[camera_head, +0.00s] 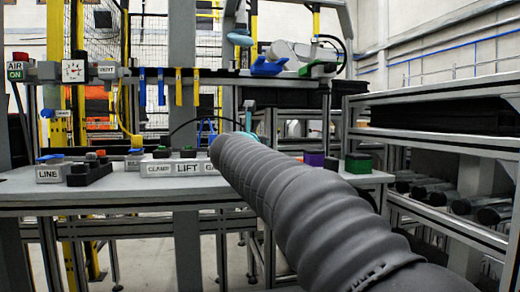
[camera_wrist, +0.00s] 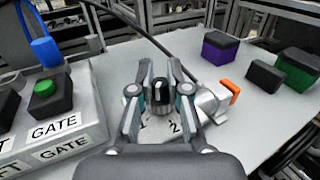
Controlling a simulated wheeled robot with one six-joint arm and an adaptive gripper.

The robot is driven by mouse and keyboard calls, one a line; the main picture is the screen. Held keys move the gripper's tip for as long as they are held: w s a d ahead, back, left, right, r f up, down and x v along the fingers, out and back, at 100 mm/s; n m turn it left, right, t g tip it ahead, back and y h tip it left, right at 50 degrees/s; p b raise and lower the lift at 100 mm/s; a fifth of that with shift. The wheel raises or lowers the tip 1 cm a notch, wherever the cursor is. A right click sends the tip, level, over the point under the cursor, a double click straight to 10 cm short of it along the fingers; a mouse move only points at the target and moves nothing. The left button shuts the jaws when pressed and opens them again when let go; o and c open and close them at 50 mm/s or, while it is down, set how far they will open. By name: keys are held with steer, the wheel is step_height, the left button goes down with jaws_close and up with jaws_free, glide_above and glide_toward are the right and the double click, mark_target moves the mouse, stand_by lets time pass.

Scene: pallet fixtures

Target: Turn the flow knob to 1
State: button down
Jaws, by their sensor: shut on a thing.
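In the wrist view the flow knob (camera_wrist: 160,100) is a small dark knob with a light top and a dark line on it. It stands on a light grey base (camera_wrist: 207,103) with a "2" printed in front of the knob. Other marks around the knob are partly covered by the fingers. My gripper (camera_wrist: 161,91) is shut on the knob, one finger on each side. In the head view my grey ribbed arm covers the gripper and the knob.
A panel with a green button (camera_wrist: 45,88) and GATE labels is left of the gripper. An orange lever (camera_wrist: 229,91) is close on the right. Purple (camera_wrist: 220,47) and green (camera_wrist: 299,62) boxes stand further right. A black cable runs behind. The grey tabletop (camera_wrist: 190,50) between is clear.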

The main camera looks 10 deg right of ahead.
steer(key=m+g+h, duration=0.1)
steer(key=h, duration=0.1)
steer(key=m+g+h+p, duration=0.1)
steer(key=m+h, duration=0.1)
steer(key=shift+w+a+r+g, duration=0.1)
steer(key=shift+g, duration=0.3)
steer(key=shift+m+g+h+p, duration=0.8)
steer(key=shift+m+g+h, duration=0.2)
steer(key=shift+h, duration=0.1)
steer(key=shift+g, duration=0.3)
steer(key=c, duration=1.1)
jaws_free()
steer(key=v, duration=1.2)
steer(key=shift+f, duration=0.25)
